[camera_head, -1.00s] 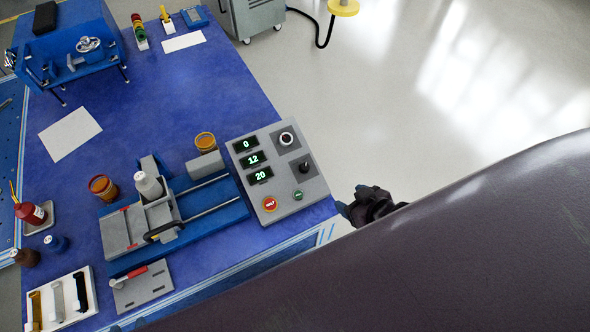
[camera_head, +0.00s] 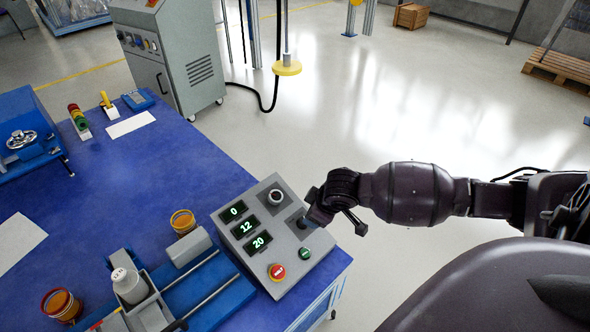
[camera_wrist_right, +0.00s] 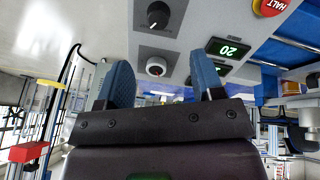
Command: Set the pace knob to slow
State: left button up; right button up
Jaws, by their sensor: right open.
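The grey control box (camera_head: 290,252) stands at the right edge of the blue table. A black knob with a pale pointer mark shows on its panel at the top of the right wrist view (camera_wrist_right: 158,16). My left gripper is out of view.
The box has green displays (camera_head: 247,228) reading 0, 12 and 20, a red HALT button (camera_head: 277,272) and a green button (camera_head: 304,253). A blue fixture with rails (camera_head: 215,290) and an amber jar (camera_head: 182,222) stand left of it. The floor right of the table is open.

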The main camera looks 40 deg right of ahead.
jog(key=b+x, duration=0.4)
jog(key=x, duration=0.6)
jog(key=shift+s+d, duration=0.1)
jog(key=shift+w+f, duration=0.35)
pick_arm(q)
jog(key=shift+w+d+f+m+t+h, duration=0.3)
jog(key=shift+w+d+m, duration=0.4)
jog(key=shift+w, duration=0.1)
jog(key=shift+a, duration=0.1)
pick_arm(e)
jog(key=shift+r, duration=0.1)
jog(key=shift+c, duration=0.3)
jog(key=c, duration=0.9)
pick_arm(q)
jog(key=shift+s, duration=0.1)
pick_arm(e)
jog(key=shift+o, duration=0.2)
